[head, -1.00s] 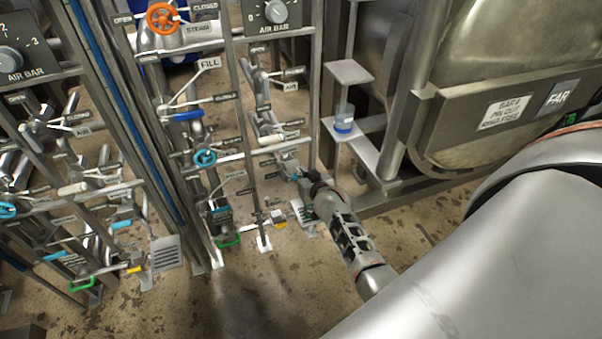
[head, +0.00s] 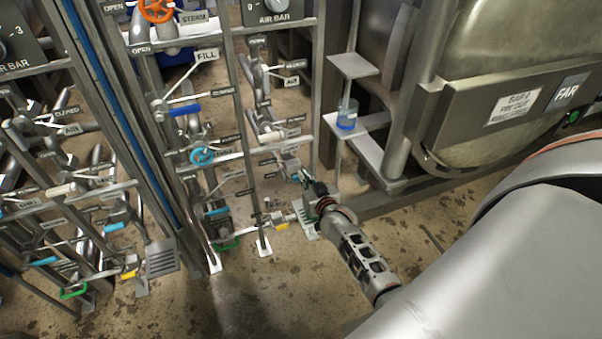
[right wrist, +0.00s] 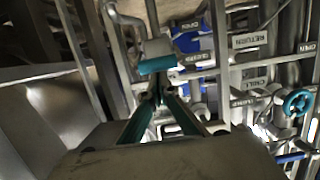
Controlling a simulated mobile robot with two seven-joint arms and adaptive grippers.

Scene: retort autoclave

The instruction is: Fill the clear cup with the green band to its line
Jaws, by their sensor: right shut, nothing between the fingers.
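A small clear cup (head: 347,114) with blue at its lower part stands upright on a small shelf (head: 368,148) beside the vessel. I cannot tell whether the blue is a band or liquid, and I see no green band or line on it. My right gripper (head: 305,178) is shut and empty, low at the right side of the middle pipe rack, below and left of the cup. In the right wrist view its fingers (right wrist: 159,98) meet close to a teal-handled lever (right wrist: 157,65); contact is unclear. My left gripper is out of view.
A FILL label (head: 207,55) and a blue lever handle (head: 186,110) are on the middle rack, with a blue handwheel (head: 202,156) below. A plate (head: 353,65) sits above the cup. The large vessel (head: 510,75) stands right. The floor in front is open.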

